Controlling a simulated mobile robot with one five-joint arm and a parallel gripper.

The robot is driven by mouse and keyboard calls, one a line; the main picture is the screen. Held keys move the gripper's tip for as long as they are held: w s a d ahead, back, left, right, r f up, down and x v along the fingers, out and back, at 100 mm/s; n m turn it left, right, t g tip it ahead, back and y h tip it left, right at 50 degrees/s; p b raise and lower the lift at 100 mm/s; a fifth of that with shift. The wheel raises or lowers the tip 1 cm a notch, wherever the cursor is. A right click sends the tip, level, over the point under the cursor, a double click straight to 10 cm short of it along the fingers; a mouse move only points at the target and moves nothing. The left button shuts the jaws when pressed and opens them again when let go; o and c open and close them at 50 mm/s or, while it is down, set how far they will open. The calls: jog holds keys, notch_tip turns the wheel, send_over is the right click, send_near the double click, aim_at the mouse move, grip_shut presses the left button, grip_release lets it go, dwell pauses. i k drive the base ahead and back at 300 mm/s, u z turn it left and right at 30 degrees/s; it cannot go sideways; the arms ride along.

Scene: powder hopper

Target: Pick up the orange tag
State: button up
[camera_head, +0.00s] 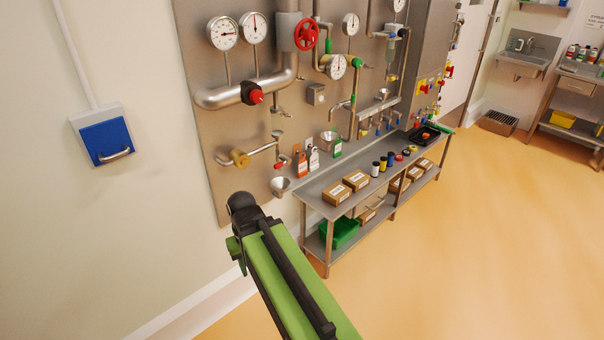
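An orange tag (300,164) with a white label hangs low on the steel panel, at the left end of a row of tags. A whitish tag (314,158) hangs just right of it, and a green tag (337,148) hangs further right. My green and black arm rises from the bottom of the view, with a dark joint at its top, left of and below the tags. My gripper's fingers do not show, so I cannot see whether it is open or shut. The arm is apart from the tags in the picture.
A steel bench (322,184) stands under the tags, bearing cardboard boxes (336,193), small jars (375,169) and a black tray (430,133). A funnel (280,185) and a brass valve (240,158) are left of the tags. The floor (480,240) at right is clear.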

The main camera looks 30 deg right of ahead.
aim_at(302, 165)
jog(key=z, duration=0.05)
jog(key=i, duration=0.9)
jog(key=u, duration=0.05)
